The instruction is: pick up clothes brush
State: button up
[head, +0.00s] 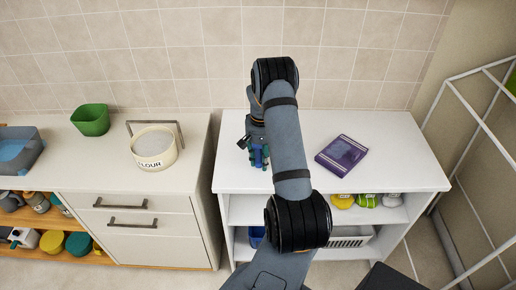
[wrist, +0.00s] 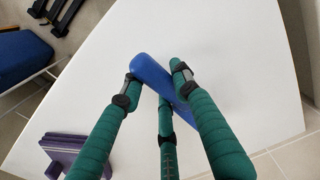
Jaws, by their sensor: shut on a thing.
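The clothes brush appears to be the long blue object (wrist: 152,73) between my green fingers in the wrist view. It lies slanted over the white cabinet top, and its lower end is partly hidden behind the fingers. My gripper (wrist: 157,84) is shut on it, with fingers on both sides. In the head view my gripper (head: 258,156) is low over the left part of the white cabinet top (head: 330,178). There the brush is too small and covered to make out clearly. I cannot tell whether it touches the top.
A purple packet (head: 342,154) lies on the cabinet top to the right. A flour pot (head: 154,147) and a green bowl (head: 91,120) stand on the left counter, across a gap. A white wire rack (head: 470,150) stands at the right. The tiled wall is behind.

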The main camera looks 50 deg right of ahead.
grip_shut()
jog(key=shift+r, duration=0.1)
jog(key=shift+r, duration=0.25)
notch_tip(320, 180, up, 3)
jog(key=shift+d+r+b, duration=0.15)
jog(key=shift+r+b, duration=0.05)
jog(key=shift+b, duration=0.95)
jog(key=s+d+r+b, duration=0.2)
jog(key=s+r, duration=0.5)
jog(key=s, duration=0.4)
jog(key=shift+s+d+b, duration=0.15)
jog(key=shift+d+b, duration=0.25)
jog(key=shift+o, duration=2.4)
grip_release()
grip_shut()
jog(key=shift+d, duration=0.1)
